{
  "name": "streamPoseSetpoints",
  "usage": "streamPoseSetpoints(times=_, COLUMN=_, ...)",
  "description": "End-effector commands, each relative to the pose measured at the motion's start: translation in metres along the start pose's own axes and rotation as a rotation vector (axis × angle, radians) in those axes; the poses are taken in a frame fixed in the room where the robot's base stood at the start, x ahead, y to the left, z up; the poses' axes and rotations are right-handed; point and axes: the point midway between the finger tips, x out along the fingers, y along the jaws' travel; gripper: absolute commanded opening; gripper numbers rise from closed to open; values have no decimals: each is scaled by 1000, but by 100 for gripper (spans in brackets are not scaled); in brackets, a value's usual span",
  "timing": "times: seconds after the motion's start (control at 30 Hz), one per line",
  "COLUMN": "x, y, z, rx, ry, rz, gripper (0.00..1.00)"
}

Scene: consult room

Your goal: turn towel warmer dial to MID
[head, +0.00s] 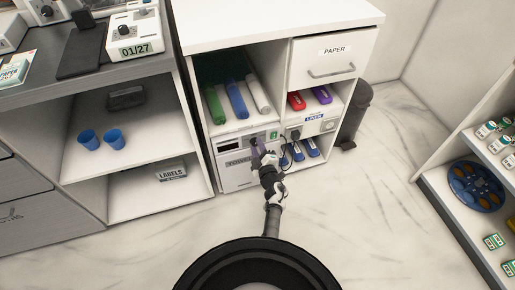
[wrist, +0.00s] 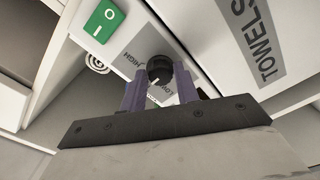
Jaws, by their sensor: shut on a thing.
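The towel warmer (head: 233,181) is a white unit low in the white cabinet, with a grey TOWELS label that also shows in the wrist view (wrist: 254,38). Its black round dial (wrist: 160,69) has a white pointer mark facing the lower edge of the wrist view. HIGH is printed to its left and LOW to its lower right. A small green mark shows below, between the fingers; its text is not readable. My gripper (wrist: 161,88) has its purple fingers on both sides of the dial, shut on it. In the head view my gripper (head: 259,152) covers the dial.
A green rocker switch (wrist: 104,20) is beside the dial on the panel. Coloured rolls (head: 237,99) lie on the shelf above. Blue rolled items (head: 311,148) lie right of my gripper. A dark bin (head: 356,115) stands right of the cabinet. The floor in front is clear.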

Motion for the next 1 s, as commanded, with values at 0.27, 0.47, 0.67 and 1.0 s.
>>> streamPoseSetpoints(times=0.27, x=-1, y=0, z=1, rx=-3, ry=-3, rz=0, gripper=8)
streamPoseSetpoints(times=0.47, x=-1, y=0, z=1, rx=-2, ry=-3, rz=0, gripper=41)
streamPoseSetpoints(times=0.67, x=0, y=0, z=1, rx=-2, ry=-2, rz=0, gripper=52)
streamPoseSetpoints(times=1.0, x=0, y=0, z=-1, rx=-2, ry=-1, rz=0, gripper=52)
